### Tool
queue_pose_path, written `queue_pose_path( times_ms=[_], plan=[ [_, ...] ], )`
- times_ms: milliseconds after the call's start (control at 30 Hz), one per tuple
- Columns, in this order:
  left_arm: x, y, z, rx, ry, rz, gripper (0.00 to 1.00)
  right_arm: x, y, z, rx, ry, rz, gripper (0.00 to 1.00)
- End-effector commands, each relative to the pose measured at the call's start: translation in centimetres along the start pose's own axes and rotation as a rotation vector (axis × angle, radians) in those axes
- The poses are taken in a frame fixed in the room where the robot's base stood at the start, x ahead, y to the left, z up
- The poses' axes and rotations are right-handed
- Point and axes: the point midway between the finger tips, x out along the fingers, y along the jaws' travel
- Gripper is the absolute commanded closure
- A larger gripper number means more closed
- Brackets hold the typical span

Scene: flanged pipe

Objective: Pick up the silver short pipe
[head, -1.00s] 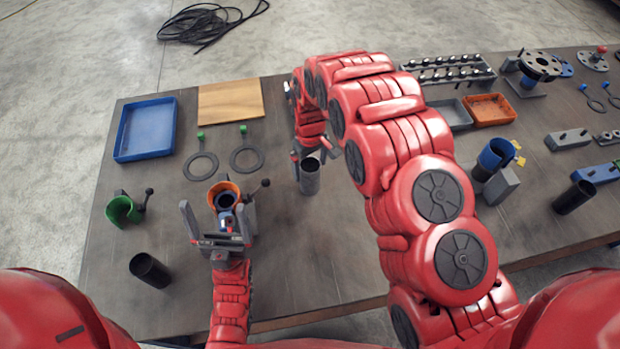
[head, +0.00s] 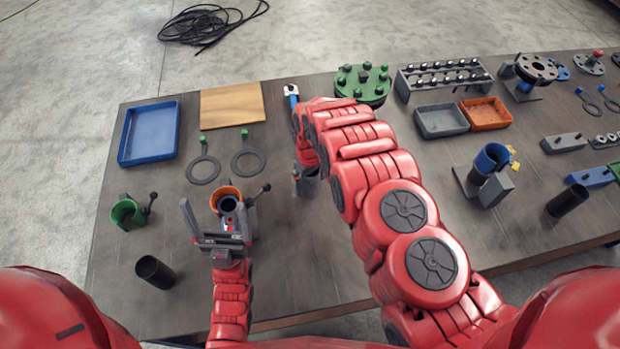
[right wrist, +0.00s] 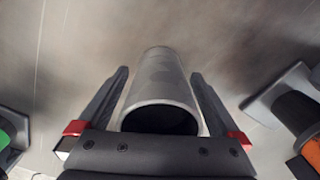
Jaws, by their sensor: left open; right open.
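The silver short pipe (right wrist: 160,85) stands upright on the table between the two open fingers of my right gripper (right wrist: 160,100) in the right wrist view. Small gaps show between the fingers and the pipe, and its open end faces the camera. In the head view my right gripper (head: 306,172) is at the pipe (head: 306,186), which is largely hidden by the gripper and arm. My left gripper (head: 220,222) is open and empty, in front of the holder with the orange ring (head: 226,196).
A black pipe (head: 155,271) and a green holder (head: 127,213) stand at the left. Two dark ring gaskets (head: 203,170) lie behind, near a blue tray (head: 149,133) and a wooden board (head: 232,103). A green flange (head: 362,84) sits at the back.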

Motion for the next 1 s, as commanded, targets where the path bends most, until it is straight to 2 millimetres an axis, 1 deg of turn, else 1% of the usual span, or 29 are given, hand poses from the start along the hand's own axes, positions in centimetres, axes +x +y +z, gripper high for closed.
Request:
queue_pose_path(
  times_ms=[67, 100, 167, 200, 267, 300, 367, 400, 467, 500, 633, 667, 1000],
  plan=[
    [-0.02, 0.0, 0.01, 0.0, 0.0, 0.0, 0.0, 0.0, 0.0, 0.0, 0.0, 0.0, 0.0, 0.0],
    [-0.03, 0.0, 0.01, 0.0, 0.0, 0.0, 0.0, 0.0, 0.01, -0.01, 0.0, 0.0, 0.0, 0.02],
    [-0.03, 0.0, 0.01, 0.0, 0.0, 0.0, 0.0, 0.0, 0.01, -0.01, 0.0, 0.0, 0.0, 0.13],
    [-0.03, 0.0, 0.0, 0.0, 0.0, 0.0, 0.0, -0.01, 0.01, -0.01, 0.0, 0.0, 0.0, 0.2],
    [-0.03, 0.0, 0.01, 0.0, 0.0, 0.0, 0.0, -0.01, 0.01, -0.01, 0.0, 0.0, 0.0, 0.31],
    [-0.02, 0.0, 0.01, 0.0, 0.0, 0.0, 0.0, -0.01, 0.02, -0.01, 0.0, 0.0, 0.0, 0.38],
    [-0.02, 0.0, 0.01, 0.0, 0.0, 0.0, 0.0, -0.01, 0.02, -0.01, 0.0, 0.0, 0.0, 0.49],
    [-0.03, 0.0, 0.01, 0.0, 0.0, 0.0, 0.0, -0.01, 0.02, -0.01, 0.0, 0.0, 0.0, 0.56],
    [-0.03, 0.0, 0.0, 0.0, 0.0, 0.0, 0.0, -0.02, 0.02, -0.01, 0.0, 0.001, 0.0, 0.67],
    [-0.02, 0.0, 0.01, 0.0, 0.0, 0.0, 0.0, -0.02, 0.02, -0.01, 0.0, 0.001, 0.0, 0.74],
    [-0.02, 0.0, 0.0, 0.0, 0.0, 0.0, 0.0, -0.03, 0.03, -0.02, 0.0, 0.001, 0.0, 0.97],
    [-0.02, 0.0, 0.01, 0.0, 0.0, 0.0, 0.0, -0.03, 0.03, -0.02, 0.0, 0.001, 0.0, 1.0],
    [-0.05, 0.0, 0.01, 0.0, 0.0, 0.0, 0.0, -0.12, 0.04, -0.08, 0.0, 0.001, 0.0, 1.0]
  ],
)
